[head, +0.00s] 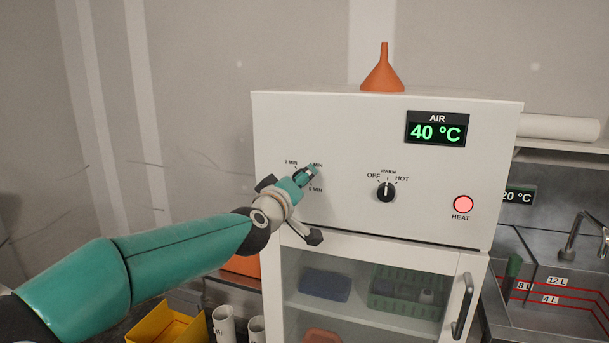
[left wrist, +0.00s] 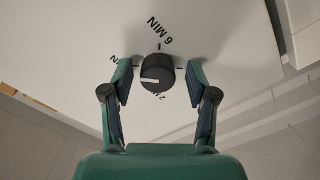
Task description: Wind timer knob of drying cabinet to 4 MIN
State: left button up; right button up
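The white drying cabinet (head: 330,140) stands ahead, with the timer dial at the upper left of its front. The black timer knob (left wrist: 157,74) shows in the left wrist view with a white pointer line toward the picture's left. A "6 MIN" label (left wrist: 160,31) shows above it there; other labels are partly hidden. In the head view, my arm covers most of the knob. My left gripper (left wrist: 160,76) is open, with one finger on each side of the knob and small gaps between. It is at the dial in the head view (head: 306,174). My right gripper is not seen.
A black OFF/WARM/HOT knob (head: 386,192) and a lit red HEAT lamp (head: 463,204) are right of the dial. The display (head: 436,129) reads 40 °C. An orange funnel (head: 382,72) stands on top. The glass door (head: 365,290) below is closed. A sink (head: 560,270) is at right.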

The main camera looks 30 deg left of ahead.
pick_arm(q)
jog(key=v, duration=0.8)
dwell(0.4)
jog(key=shift+r, duration=0.1)
